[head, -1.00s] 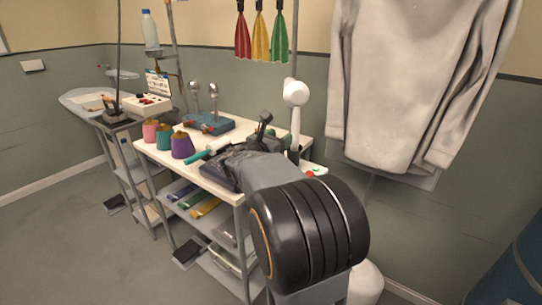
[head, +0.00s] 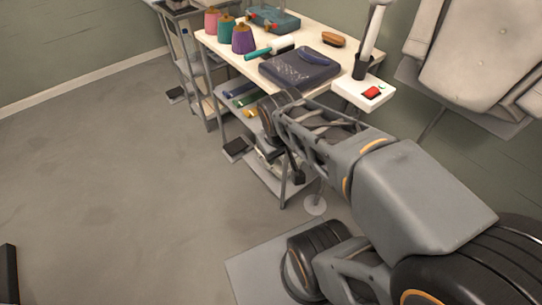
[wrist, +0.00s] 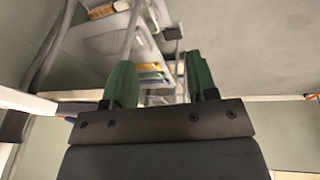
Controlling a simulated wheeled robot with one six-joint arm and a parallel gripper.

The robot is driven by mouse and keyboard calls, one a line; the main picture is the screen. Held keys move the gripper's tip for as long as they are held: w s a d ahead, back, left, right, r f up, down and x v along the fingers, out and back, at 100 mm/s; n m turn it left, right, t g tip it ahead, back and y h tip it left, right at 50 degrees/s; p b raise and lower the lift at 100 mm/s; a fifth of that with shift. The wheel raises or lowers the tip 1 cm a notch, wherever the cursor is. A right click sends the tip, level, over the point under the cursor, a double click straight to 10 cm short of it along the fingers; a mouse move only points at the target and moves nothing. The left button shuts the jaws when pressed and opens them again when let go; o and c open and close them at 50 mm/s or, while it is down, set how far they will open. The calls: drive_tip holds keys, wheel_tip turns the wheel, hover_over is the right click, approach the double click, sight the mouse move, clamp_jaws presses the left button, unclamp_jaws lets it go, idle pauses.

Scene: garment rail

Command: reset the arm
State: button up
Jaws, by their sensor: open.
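My gripper (wrist: 160,82) shows in the wrist view as two green fingers standing apart, with nothing held between them. In the head view my arm comes from the lower right and reaches to just in front of the table (head: 222,48). Its far end bends down beside the table's front edge, and the fingers are hard to make out there. A dark folded cloth item (head: 300,68) lies flat on the table, apart from my arm.
Thread spools (head: 243,39), a lint roller (head: 270,48) and a brush (head: 333,39) are on the table. A white side shelf with a red switch (head: 372,92) is near my arm.

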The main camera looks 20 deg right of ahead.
drive_tip(key=a, duration=0.1)
drive_tip(key=a+m+y, duration=0.1)
drive_tip(key=shift+s+a+f, duration=0.2)
drive_tip(key=shift+s+a, duration=0.15)
drive_tip(key=shift+s, duration=0.05)
wheel_tip(320, 180, up, 14)
drive_tip(key=t+p, duration=0.1)
drive_tip(key=p, duration=1.1)
drive_tip(key=shift+s+a+f, duration=0.15)
drive_tip(key=shift+s+a, duration=0.05)
drive_tip(key=shift+f, duration=0.2)
drive_tip(key=shift+c, duration=0.7)
drive_tip(key=shift+d, duration=0.1)
drive_tip(key=shift+c, duration=0.2)
